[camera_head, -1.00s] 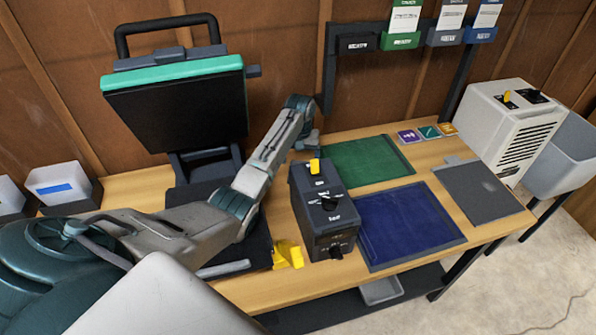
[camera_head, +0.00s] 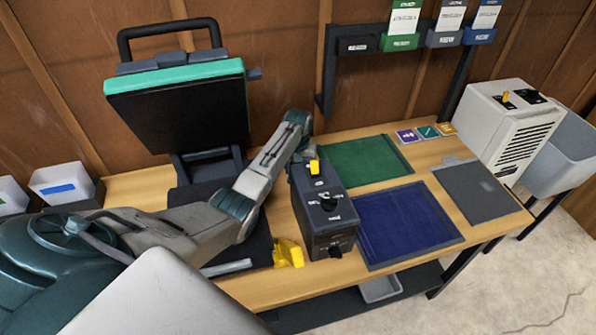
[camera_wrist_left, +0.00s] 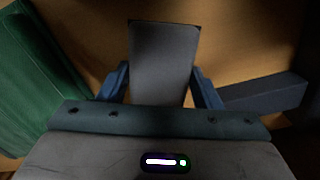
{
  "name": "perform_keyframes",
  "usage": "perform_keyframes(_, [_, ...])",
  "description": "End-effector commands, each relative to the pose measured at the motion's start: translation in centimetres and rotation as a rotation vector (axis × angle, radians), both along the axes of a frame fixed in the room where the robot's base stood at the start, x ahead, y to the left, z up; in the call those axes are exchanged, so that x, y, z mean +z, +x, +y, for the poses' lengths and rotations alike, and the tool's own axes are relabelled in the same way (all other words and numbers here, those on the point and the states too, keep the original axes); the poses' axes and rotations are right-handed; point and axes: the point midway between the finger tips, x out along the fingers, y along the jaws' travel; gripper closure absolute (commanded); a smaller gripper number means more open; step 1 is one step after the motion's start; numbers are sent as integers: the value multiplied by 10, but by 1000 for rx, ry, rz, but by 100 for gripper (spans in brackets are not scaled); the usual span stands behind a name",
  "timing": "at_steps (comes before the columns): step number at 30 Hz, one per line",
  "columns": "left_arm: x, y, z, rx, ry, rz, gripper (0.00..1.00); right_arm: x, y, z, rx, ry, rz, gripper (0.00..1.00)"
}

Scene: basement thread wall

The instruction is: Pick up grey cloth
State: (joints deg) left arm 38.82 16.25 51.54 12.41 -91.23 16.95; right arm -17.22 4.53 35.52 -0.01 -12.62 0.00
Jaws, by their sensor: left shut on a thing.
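A grey flat rectangular piece, which looks like the grey cloth (camera_wrist_left: 163,45), stands out between the two blue fingers of my left gripper (camera_wrist_left: 160,68) in the left wrist view. The gripper is shut on it. In the head view my left arm reaches over the bench to behind the black box (camera_head: 322,210). The gripper's fingers and the cloth are hidden there by the arm and the box. My right gripper is not in view.
A green mat (camera_head: 362,160), a blue mat (camera_head: 405,225) and a grey mat (camera_head: 478,190) lie right of the black box. A yellow piece (camera_head: 289,253) sits at its left. A teal-edged lid machine (camera_head: 175,75) stands left. A pale vented box (camera_head: 512,130) stands right.

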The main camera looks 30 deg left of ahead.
Motion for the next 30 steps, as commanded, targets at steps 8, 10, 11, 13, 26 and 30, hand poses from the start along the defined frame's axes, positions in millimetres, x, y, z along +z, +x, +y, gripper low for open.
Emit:
perform_keyframes(8, [22, 1, 1, -1, 1, -5, 67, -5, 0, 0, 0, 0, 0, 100])
perform_keyframes(10, [36, 1, 0, -1, 1, -5, 67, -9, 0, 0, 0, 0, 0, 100])
perform_keyframes(11, [43, 1, 0, -1, 1, -6, 67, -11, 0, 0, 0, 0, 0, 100])
perform_keyframes(13, [57, 1, 0, 0, 0, -5, 67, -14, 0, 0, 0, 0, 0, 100])
perform_keyframes(26, [101, 0, 0, 0, 0, 0, 67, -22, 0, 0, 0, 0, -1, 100])
perform_keyframes(30, [101, 0, 0, 0, 0, 0, 67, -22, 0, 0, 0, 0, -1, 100])
